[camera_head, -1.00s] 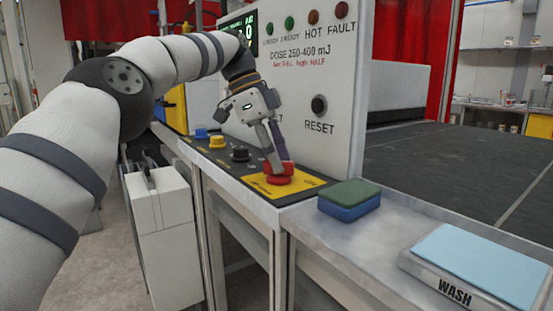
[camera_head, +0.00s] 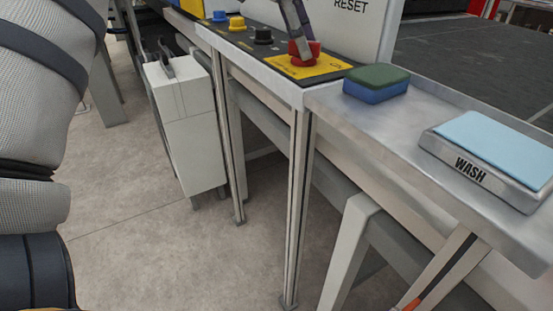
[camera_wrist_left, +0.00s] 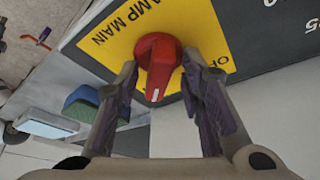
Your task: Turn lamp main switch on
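The lamp main switch is a red rotary knob (camera_head: 304,55) on a yellow plate (camera_head: 326,68) at the panel's front corner. In the left wrist view the red knob (camera_wrist_left: 158,62) has a white pointer mark facing the bottom of the picture. The yellow plate there reads "AMP MAIN", with part of "OFF" beside the knob. My left gripper (camera_wrist_left: 158,75) has its two fingers apart, one on each side of the knob. Gaps show beside the knob's grip; contact at the fingertips is unclear. The head view shows only its fingers (camera_head: 295,25) above the knob. My right gripper is out of view.
Black (camera_head: 262,36), yellow (camera_head: 236,23) and blue (camera_head: 219,16) knobs line the panel to the left. A green-and-blue sponge (camera_head: 376,84) and a tray marked WASH (camera_head: 470,170) with a light-blue pad sit on the metal shelf to the right. A white box (camera_head: 185,125) stands below left.

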